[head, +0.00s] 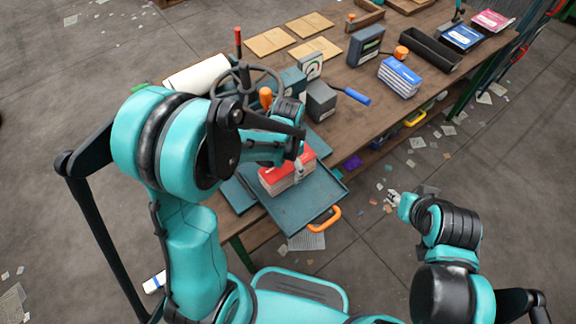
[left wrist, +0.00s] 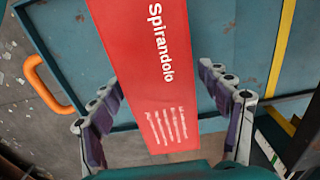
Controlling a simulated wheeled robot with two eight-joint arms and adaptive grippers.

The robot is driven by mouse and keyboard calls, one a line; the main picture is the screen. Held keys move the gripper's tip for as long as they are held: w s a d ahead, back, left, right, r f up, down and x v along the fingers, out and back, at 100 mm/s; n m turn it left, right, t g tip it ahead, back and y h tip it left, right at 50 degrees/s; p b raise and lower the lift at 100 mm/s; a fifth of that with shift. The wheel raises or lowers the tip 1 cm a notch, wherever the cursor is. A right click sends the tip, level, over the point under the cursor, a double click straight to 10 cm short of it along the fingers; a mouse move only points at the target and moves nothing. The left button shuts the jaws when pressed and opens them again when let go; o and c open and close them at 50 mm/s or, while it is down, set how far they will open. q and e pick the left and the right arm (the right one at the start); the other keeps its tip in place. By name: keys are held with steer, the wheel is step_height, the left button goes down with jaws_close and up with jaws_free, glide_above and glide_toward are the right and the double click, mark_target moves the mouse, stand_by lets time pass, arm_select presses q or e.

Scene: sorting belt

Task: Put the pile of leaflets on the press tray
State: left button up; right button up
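The pile of leaflets (head: 284,172) has a red cover and pale page edges. It lies on the blue-green press tray (head: 303,212), which has an orange handle at its front. In the left wrist view the red cover (left wrist: 150,60) reads "Spirandolo". My left gripper (head: 297,168) is at the pile, with its fingers (left wrist: 160,78) on either side of it. They look open, with a small gap showing at the right finger. My arm hides part of the pile and press in the head view. My right gripper (head: 391,200) is empty and looks open, off the table's right side.
The press with its dark handwheel (head: 248,82) stands behind the tray. A grey block (head: 320,100) and a blue-handled tool (head: 352,95) are close by. Blue-and-white leaflets (head: 399,78) and a black trough (head: 430,50) lie farther back. Paper scraps litter the floor.

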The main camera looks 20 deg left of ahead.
mark_target(288, 168)
arm_select(q)
step_height(288, 168, up, 11)
steer(key=p, duration=0.4)
steer(key=s+a+r+n+t, duration=0.4)
steer(key=s+r+n+t, duration=0.3)
steer(key=s, duration=0.3)
steer(key=shift+s+a+r+n, duration=0.15)
steer(key=shift+a+r+n, duration=0.2)
steer(key=shift+r, duration=0.4)
